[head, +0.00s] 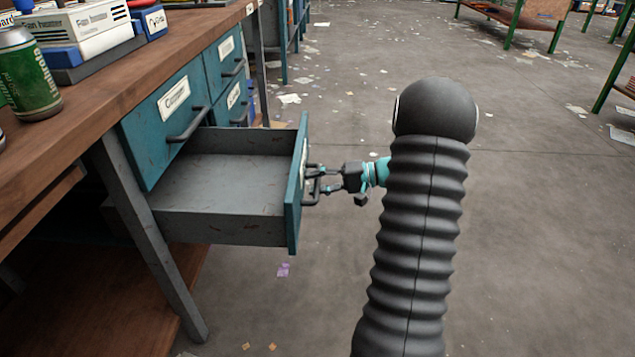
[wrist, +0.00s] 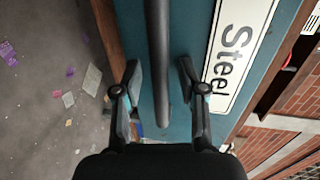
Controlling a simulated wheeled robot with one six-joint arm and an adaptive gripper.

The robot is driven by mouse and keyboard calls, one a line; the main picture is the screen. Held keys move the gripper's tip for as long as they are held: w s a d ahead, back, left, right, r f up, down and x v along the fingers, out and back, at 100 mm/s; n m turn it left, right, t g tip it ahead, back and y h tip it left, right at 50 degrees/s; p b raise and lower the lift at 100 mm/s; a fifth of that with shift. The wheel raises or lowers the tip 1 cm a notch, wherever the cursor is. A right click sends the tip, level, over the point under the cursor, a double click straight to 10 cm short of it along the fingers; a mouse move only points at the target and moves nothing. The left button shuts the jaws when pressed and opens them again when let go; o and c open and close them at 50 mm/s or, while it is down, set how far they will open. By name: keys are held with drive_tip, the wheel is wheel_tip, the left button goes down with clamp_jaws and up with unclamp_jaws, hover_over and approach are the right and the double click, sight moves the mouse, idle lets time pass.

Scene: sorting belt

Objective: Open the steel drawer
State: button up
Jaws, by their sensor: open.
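The steel drawer (head: 220,222) is pulled well out from the bench in the head view, and its inside looks empty. Its teal front (wrist: 205,30) carries a white label reading "Steel" in the wrist view. The drawer's dark bar handle (wrist: 158,60) runs between the two fingers of my gripper (wrist: 158,92). The fingers are open, with a gap on each side of the bar. In the head view my gripper (head: 325,180) is at the handle, outside the drawer front. My arm hides part of the floor to the right.
Several closed teal drawers (head: 170,105) sit beside and above it under the wooden bench top (head: 110,75). A green can (head: 27,75) and boxes (head: 85,28) stand on the bench. The concrete floor (head: 540,220) to the right is open, with scattered paper scraps.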

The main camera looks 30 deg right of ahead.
drive_tip(key=v, duration=1.2)
idle(0.3)
drive_tip(key=s+a+f+m+g+h, duration=0.1)
drive_tip(key=s+f+m+g+h, duration=0.25)
drive_tip(key=f, duration=0.35)
drive_tip(key=s+a+r+g+h+p, duration=0.2)
drive_tip(key=s+a+g, duration=0.1)
drive_tip(key=s+a, duration=0.3)
drive_tip(key=s+a+r+n+t+h+p, duration=0.2)
drive_tip(key=s+a+r+n+h+p, duration=0.2)
drive_tip(key=a+r, duration=0.6)
drive_tip(key=s+a+r+n+t+h+p, duration=0.2)
drive_tip(key=s+a+r+n+h+p, duration=0.2)
drive_tip(key=s+a+r, duration=0.3)
drive_tip(key=a+r+n, duration=0.1)
drive_tip(key=a+r, duration=0.3)
drive_tip(key=r, duration=0.3)
drive_tip(key=shift+s+a+n+p, duration=0.2)
drive_tip(key=shift+s+n+p, duration=0.15)
drive_tip(key=shift+s, duration=0.05)
